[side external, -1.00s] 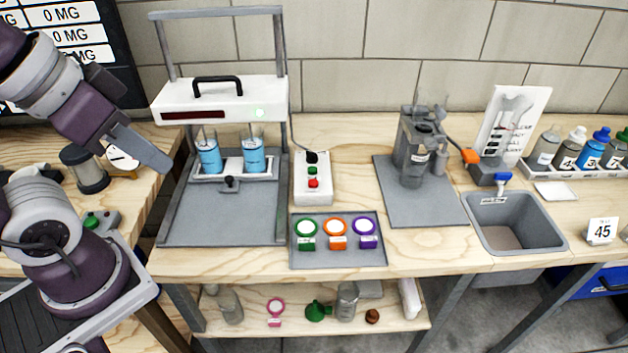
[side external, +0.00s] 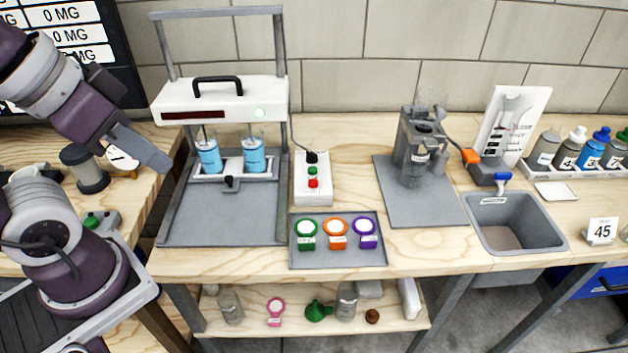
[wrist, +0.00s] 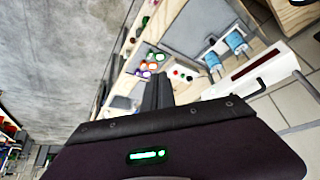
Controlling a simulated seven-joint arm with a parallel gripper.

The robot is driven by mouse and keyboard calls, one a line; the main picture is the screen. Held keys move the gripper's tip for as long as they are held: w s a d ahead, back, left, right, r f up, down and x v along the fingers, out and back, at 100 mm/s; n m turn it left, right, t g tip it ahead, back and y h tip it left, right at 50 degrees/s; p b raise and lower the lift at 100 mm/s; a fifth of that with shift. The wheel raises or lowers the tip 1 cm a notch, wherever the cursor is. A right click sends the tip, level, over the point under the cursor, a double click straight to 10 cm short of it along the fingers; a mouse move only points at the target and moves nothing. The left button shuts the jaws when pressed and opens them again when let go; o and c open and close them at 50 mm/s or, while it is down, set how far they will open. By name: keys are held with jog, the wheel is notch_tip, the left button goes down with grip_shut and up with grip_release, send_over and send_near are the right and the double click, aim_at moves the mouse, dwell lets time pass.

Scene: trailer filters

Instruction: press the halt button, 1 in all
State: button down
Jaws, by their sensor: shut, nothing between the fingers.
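A white control box (side external: 314,196) stands on the bench, right of the press-like frame. It carries a red button (side external: 313,183) nearer the front and a green button (side external: 313,171) behind it. Any lettering on the box is too small to read. The box also shows in the wrist view (wrist: 183,75), with its coloured buttons small. My gripper (side external: 165,163) is shut and empty. It hangs in the air at the left, left of the frame and well apart from the control box. Its dark fingers also show in the wrist view (wrist: 158,88).
The frame's white head (side external: 222,100) stands over two beakers of blue liquid (side external: 254,158). A grey tray (side external: 340,258) with green, orange and purple round items lies in front of the box. A grey device (side external: 420,150) and a sink (side external: 510,215) stand to the right.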

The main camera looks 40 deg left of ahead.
jog(key=n+t, duration=0.4)
jog(key=n, duration=0.4)
send_over(310, 184)
notch_tip(310, 184, down, 17)
jog(key=shift+h, duration=0.3)
jog(key=shift+w+f, duration=0.1)
jog(key=shift+f, duration=4.4)
jog(key=shift+f, duration=0.4)
